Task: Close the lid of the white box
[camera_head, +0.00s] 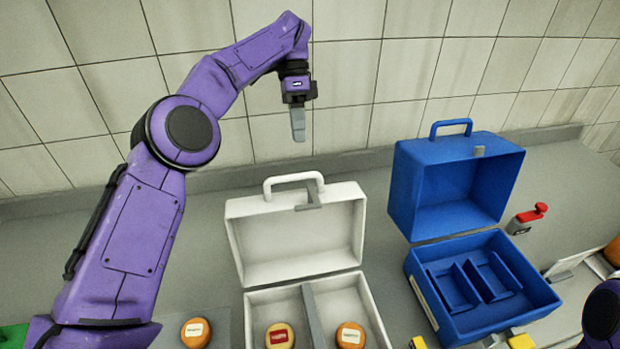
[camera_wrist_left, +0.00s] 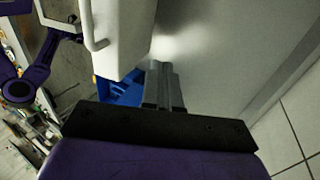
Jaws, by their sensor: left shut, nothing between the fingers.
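The white box (camera_head: 375,318) stands on the counter with its lid (camera_head: 290,240) raised open and its handle on top. In the left wrist view the gripper fingers (camera_wrist_left: 163,85) are together beside the white lid (camera_wrist_left: 122,38). My right gripper is not visible in the head view.
A blue box (camera_head: 480,265) with its lid (camera_head: 455,190) open stands right of the white box. A red-topped object (camera_head: 527,217) stands right of the blue box. The tiled wall is close behind.

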